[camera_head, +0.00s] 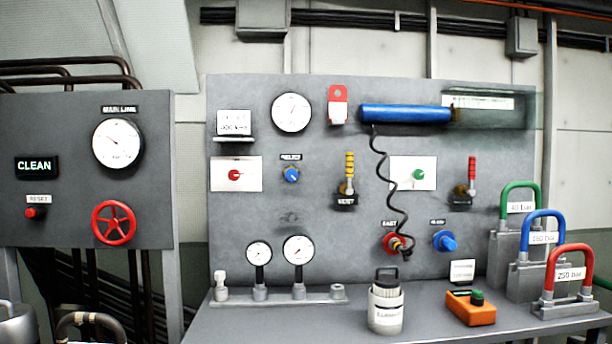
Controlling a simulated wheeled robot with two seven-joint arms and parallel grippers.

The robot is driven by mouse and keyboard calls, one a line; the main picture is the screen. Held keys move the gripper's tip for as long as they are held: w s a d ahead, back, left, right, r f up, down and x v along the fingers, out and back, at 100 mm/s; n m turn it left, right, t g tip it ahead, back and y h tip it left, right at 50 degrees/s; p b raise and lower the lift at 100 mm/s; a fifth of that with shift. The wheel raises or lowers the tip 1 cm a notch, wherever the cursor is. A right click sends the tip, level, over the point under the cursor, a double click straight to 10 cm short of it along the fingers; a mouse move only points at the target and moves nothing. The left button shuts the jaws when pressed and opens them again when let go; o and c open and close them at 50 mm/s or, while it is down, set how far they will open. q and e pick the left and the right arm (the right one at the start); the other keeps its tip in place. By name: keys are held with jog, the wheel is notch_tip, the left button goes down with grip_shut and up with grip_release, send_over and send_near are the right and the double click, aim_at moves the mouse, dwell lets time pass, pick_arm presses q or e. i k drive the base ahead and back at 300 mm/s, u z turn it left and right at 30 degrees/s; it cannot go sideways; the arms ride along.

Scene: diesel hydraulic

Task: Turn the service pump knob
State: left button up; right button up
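A small blue knob (291,175) sits on the grey upright panel (330,225), under a small label too small to read. A red knob (234,175) on a white plate is to its left. A green knob (419,175) on another white plate is to its right. Lower down are a larger red knob (392,243) and a blue knob (445,241), each under a label. I cannot read which knob is marked service pump. Neither of my grippers is in view.
A grey bench (450,325) runs below the panel, with a canister (385,308), an orange box (470,311) and red, blue and green handled blocks at right. Gauges stand at left. A coiled black cord (384,170) hangs before the panel. A red handwheel (114,223) is on the left panel.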

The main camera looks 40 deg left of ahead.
aim_at(235, 175)
jog(key=u, duration=0.1)
jog(key=i, duration=1.05)
jog(key=u, duration=0.55)
